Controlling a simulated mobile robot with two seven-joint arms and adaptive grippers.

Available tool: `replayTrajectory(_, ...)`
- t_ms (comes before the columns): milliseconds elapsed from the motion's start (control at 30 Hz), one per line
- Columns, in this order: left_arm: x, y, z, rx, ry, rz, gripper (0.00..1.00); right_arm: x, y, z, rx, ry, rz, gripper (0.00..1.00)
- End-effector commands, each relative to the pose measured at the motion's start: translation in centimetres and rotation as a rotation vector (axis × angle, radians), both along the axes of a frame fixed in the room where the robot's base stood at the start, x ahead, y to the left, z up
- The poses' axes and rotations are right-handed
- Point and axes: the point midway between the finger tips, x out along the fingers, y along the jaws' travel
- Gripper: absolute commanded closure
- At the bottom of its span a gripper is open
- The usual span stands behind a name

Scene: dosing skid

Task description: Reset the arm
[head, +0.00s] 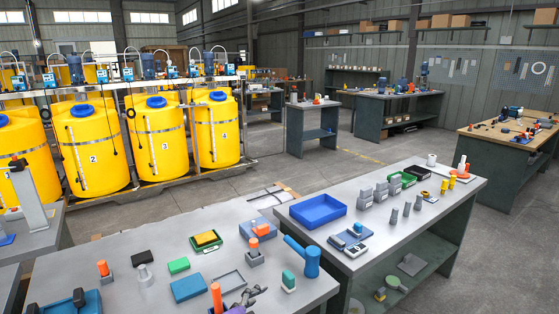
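Neither of my grippers shows in the head view, and I can make out no arm of mine. The near workbench (130,247) holds several small items. A blue cylindrical-headed tool (311,262) lies at its right side. A blue flat block (188,288), a green block (178,265) and an orange-handled piece (216,297) are on the same bench. A dark irregular item (246,297) is at the bottom edge, partly cut off; I cannot tell what it is.
A second bench (455,190) to the right carries a blue tray (318,210) and grey blocks (366,199). Yellow tanks (92,158) stand in a metal frame at left. Farther benches (400,103) stand behind. Open concrete floor (350,160) lies between.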

Motion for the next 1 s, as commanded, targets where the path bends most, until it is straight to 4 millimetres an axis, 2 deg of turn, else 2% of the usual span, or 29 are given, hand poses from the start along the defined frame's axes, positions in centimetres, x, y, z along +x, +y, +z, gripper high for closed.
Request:
replayTrajectory(33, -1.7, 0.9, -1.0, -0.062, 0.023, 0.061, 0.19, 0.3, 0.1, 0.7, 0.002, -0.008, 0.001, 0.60)
replayTrajectory(200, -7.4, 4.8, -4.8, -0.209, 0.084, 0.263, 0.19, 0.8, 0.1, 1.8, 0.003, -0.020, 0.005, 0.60)
replayTrajectory(267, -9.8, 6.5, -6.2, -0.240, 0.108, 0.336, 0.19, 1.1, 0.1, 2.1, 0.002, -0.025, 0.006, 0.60)
replayTrajectory(367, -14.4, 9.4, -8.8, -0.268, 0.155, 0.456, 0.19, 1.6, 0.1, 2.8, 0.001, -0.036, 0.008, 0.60)
replayTrajectory(533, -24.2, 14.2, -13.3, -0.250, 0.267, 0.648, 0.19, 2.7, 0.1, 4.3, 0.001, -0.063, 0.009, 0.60)
replayTrajectory(600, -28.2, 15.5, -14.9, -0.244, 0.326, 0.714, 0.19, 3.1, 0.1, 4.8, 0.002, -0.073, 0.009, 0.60)
replayTrajectory(700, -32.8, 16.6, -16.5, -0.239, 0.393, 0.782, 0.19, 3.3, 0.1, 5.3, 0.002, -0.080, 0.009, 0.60)
replayTrajectory(800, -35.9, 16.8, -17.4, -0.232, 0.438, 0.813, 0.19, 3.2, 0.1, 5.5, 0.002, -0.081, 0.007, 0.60)
replayTrajectory(1000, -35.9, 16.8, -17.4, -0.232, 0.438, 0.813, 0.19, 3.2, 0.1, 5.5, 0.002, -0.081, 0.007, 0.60)
